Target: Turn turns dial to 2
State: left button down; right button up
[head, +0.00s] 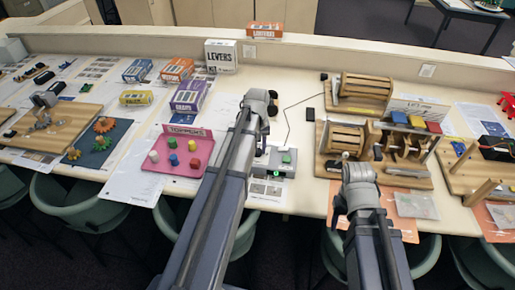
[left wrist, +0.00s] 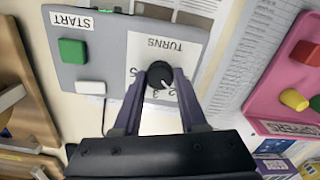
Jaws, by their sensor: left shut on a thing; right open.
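The grey control box (head: 272,165) stands near the table's front edge in the head view. In the left wrist view the box (left wrist: 85,20) appears upside down, with a green button (left wrist: 73,52) by START and a black dial (left wrist: 160,72) under TURNS. The dial's white mark points to the lower right in that view, close to small digits partly covered by the fingers. My left gripper (left wrist: 161,78) is shut on the dial, one finger on each side. In the head view my left arm hides the dial. My right gripper (head: 345,158) is open, by the wooden machine's front.
The wooden machine (head: 345,134) with rollers stands right of the box. A pink board (head: 180,172) with coloured knobs lies left of my left arm. A black cable runs behind the box. Several kit boxes stand at the back, including a white LEVERS box (head: 221,56).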

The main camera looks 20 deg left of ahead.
aim_at(258, 150)
pick_arm(q)
jog(key=shift+m, duration=0.9)
jog(key=shift+c, duration=2.2)
grip_release()
jog(key=shift+r, duration=0.1)
notch_tip(258, 150, up, 8)
jog(key=p, duration=0.8)
jog(key=shift+f, duration=0.2)
